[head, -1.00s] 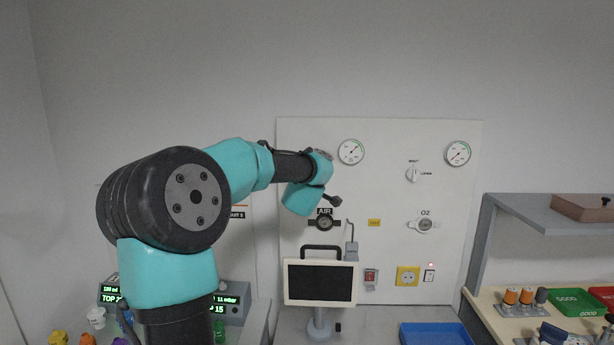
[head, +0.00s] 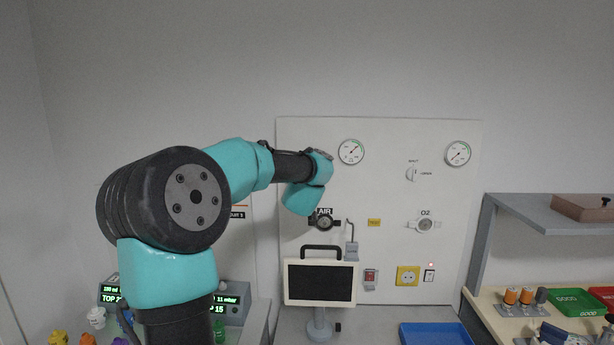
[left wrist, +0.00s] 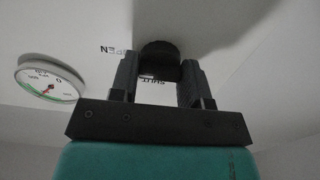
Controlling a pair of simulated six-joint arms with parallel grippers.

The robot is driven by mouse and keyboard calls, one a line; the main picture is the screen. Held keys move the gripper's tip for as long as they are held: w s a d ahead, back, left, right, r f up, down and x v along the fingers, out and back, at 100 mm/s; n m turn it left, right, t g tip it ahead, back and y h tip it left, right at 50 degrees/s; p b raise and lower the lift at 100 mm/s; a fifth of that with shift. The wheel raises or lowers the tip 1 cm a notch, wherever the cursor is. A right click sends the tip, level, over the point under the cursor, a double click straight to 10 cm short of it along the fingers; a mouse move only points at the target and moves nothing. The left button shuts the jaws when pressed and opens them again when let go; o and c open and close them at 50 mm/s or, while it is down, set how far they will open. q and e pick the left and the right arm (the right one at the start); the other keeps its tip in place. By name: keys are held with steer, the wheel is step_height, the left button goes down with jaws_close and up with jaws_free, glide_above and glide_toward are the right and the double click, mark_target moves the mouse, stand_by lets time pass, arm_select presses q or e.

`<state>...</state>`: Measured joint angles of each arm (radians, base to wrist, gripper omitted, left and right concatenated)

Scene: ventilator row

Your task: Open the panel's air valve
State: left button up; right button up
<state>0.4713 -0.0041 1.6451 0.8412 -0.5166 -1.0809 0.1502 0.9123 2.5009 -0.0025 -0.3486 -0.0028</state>
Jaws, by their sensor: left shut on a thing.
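The air valve's black knob (left wrist: 160,52) is in the left wrist view, between the two fingers of my left gripper (left wrist: 158,75). The fingers are shut on it. The words OPEN and SHUT show upside down on the white panel by the knob, SHUT partly covered. How far the knob is turned cannot be told. In the head view my left arm covers this valve and the gripper. The white wall panel (head: 385,200) stands behind. My right gripper is in neither view.
Below my wrist are the AIR outlet (head: 323,223) and a monitor (head: 320,282). An O2 outlet (head: 424,225) is to the right.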

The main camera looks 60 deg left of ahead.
arm_select(q)
steer(key=shift+m, duration=0.3)
steer(key=o, duration=0.9)
steer(key=shift+s+d, duration=0.1)
steer(key=v, duration=1.7)
steer(key=shift+d, duration=0.1)
